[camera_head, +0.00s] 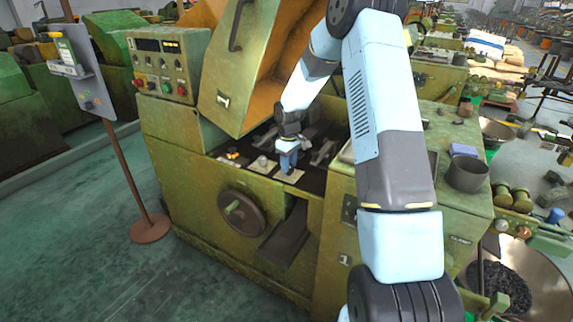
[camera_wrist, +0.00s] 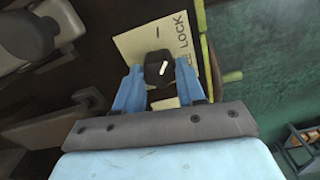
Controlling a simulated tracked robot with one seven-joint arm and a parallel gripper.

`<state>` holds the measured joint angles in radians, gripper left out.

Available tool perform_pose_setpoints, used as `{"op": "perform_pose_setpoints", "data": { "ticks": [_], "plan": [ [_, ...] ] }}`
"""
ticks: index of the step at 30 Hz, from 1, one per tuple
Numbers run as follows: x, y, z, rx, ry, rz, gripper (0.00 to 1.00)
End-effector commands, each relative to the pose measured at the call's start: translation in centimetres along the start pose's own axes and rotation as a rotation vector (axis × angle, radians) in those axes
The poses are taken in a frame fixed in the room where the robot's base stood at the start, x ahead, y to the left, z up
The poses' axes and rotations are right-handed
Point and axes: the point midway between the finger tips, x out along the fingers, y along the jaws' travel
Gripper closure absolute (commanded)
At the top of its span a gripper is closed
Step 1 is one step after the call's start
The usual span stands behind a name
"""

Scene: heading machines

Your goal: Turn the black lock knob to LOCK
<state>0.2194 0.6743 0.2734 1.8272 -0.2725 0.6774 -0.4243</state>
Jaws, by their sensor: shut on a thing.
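The black lock knob (camera_wrist: 159,69) shows in the wrist view with a white pointer line on its top. It sits on a cream label plate (camera_wrist: 133,45) printed with LOCK and a second word partly hidden. In the head view my gripper (camera_head: 288,160) reaches down into the open green machine (camera_head: 185,140), over the plate (camera_head: 289,176); the knob is hidden there.
A raised green cover (camera_head: 245,65) stands behind my gripper. A handwheel (camera_head: 242,213) and a dark chute (camera_head: 285,238) are on the machine's front. Grey metal parts (camera_wrist: 30,38) lie left of the knob in the wrist view. A sign post (camera_head: 122,165) stands at left.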

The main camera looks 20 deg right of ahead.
Motion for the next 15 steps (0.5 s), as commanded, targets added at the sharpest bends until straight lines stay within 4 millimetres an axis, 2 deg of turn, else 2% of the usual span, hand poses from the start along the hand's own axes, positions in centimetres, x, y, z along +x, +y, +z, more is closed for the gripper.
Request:
{"op": "perform_pose_setpoints", "data": {
  "ticks": [6,15],
  "plan": [
    [-0.23,0.30,-0.20,-0.178,0.007,0.007,0.91],
    [-0.22,0.27,-0.21,-0.351,0.007,0.007,0.91]
  ]
}}
